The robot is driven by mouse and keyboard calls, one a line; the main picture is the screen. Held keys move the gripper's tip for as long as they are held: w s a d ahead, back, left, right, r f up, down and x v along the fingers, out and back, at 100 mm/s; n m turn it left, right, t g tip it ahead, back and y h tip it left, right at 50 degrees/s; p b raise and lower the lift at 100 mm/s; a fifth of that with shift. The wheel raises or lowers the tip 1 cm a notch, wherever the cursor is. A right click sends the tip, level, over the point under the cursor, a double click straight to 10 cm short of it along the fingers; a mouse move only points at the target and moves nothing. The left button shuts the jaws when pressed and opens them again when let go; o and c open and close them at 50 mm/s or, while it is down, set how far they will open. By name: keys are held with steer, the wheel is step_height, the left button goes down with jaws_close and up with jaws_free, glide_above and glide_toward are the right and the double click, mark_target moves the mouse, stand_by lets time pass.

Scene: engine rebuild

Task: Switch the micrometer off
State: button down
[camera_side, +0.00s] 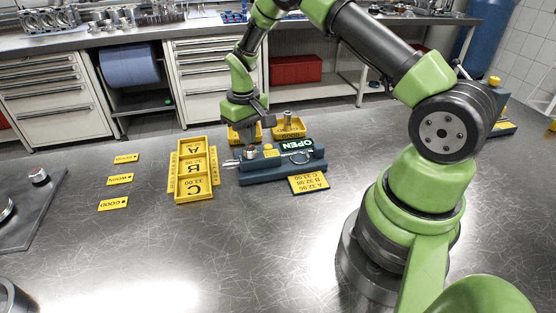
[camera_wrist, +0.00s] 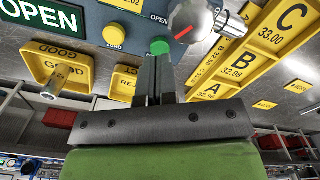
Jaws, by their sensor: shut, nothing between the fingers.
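The micrometer station (camera_side: 262,177) is a blue-grey block in the middle of the bench. Its green display (camera_side: 297,145) reads OPEN, and the display also shows in the wrist view (camera_wrist: 40,14). In the wrist view, its panel carries a yellow ZERO button (camera_wrist: 114,35), a green button (camera_wrist: 160,46) and a pale round knob with a red mark (camera_wrist: 190,22). My gripper (camera_wrist: 156,62) is shut and empty, pointing down at the station. Its fingertips appear close beside the green button; I cannot tell whether they touch it. In the side view my gripper (camera_side: 248,138) stands over the station's left part.
A yellow tray with compartments A, B, C (camera_side: 177,192) stands left of the station. Yellow bins stand behind it; the GOOD bin (camera_wrist: 80,63) holds a metal pin (camera_wrist: 55,82). A yellow value plate (camera_side: 309,184) lies in front.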

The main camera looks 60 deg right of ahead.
steer(key=shift+f, duration=1.25)
steer(key=shift+r, duration=3)
steer(key=shift+r, duration=0.3)
steer(key=s+a+r+t, duration=0.2)
steer(key=s+a+r, duration=0.1)
steer(key=r, duration=0.6)
steer(key=s+a+r+t, duration=0.2)
steer(key=s+a+r, duration=0.2)
steer(key=r, duration=0.4)
steer(key=s+a+r+t+y, duration=0.1)
steer(key=s+a+r, duration=0.1)
steer(key=s, duration=0.5)
steer(key=s+a+r+m+t+y, duration=0.1)
steer(key=s+a+r+t, duration=0.1)
steer(key=s, duration=0.6)
steer(key=shift+a+r, duration=0.4)
steer(key=shift+a, duration=0.25)
steer(key=shift+s, duration=0.1)
